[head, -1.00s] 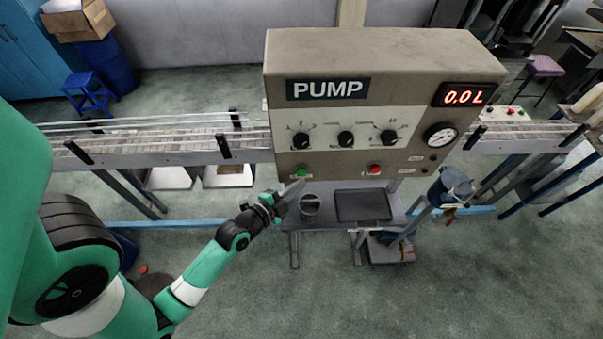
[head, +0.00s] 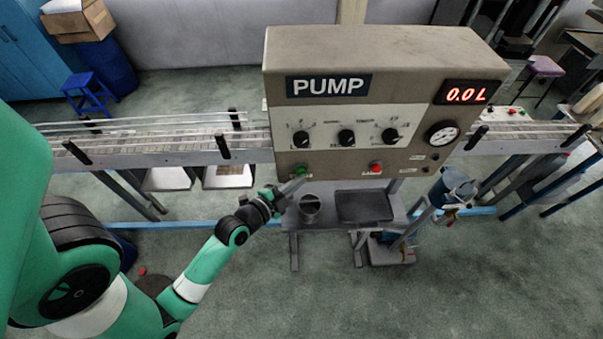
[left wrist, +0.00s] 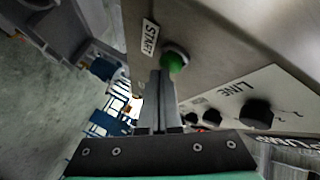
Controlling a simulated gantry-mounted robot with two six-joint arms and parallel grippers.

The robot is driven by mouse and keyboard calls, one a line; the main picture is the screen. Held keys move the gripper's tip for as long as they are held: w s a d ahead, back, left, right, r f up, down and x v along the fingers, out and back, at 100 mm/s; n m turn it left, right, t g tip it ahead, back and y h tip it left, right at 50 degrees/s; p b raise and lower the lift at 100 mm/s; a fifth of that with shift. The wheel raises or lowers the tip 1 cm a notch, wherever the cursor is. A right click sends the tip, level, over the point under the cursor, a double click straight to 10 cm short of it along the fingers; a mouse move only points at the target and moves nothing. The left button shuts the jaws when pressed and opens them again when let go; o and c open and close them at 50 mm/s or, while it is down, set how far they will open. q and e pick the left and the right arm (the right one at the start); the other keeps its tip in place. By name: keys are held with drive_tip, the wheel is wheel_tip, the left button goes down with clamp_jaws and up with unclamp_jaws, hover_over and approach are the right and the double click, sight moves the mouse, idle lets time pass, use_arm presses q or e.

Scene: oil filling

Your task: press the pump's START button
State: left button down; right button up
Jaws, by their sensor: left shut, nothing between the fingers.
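The beige pump box (head: 385,55) stands at the middle, with a PUMP label and a red display reading 0.0 L. Its green START button (head: 300,170) is at the lower left of the front panel. The button also shows in the left wrist view (left wrist: 174,62), beside the START label (left wrist: 149,38). My left gripper (head: 299,180) is shut and empty, its fingertips at the button's lower edge. In the left wrist view the tips (left wrist: 162,74) overlap the button's lower left side; whether they touch it I cannot tell. My right gripper is out of view.
A red button (head: 376,167) sits to the right on the same panel, below several black knobs. A small table with a metal cup (head: 310,205) and a dark tray (head: 364,206) stands below the box. A conveyor (head: 150,150) runs behind.

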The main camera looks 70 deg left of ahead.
use_arm(q)
drive_tip(key=shift+w+a, duration=0.1)
drive_tip(key=shift+a, duration=0.2)
idle(0.5)
drive_tip(key=shift+s+d+p, duration=0.25)
drive_tip(key=shift+d+p, duration=0.25)
drive_tip(key=shift+d, duration=0.4)
drive_tip(key=d, duration=0.2)
drive_tip(key=s+d, duration=0.1)
drive_tip(key=d, duration=0.1)
drive_tip(key=shift+s+d, duration=0.2)
drive_tip(key=shift+d, duration=0.2)
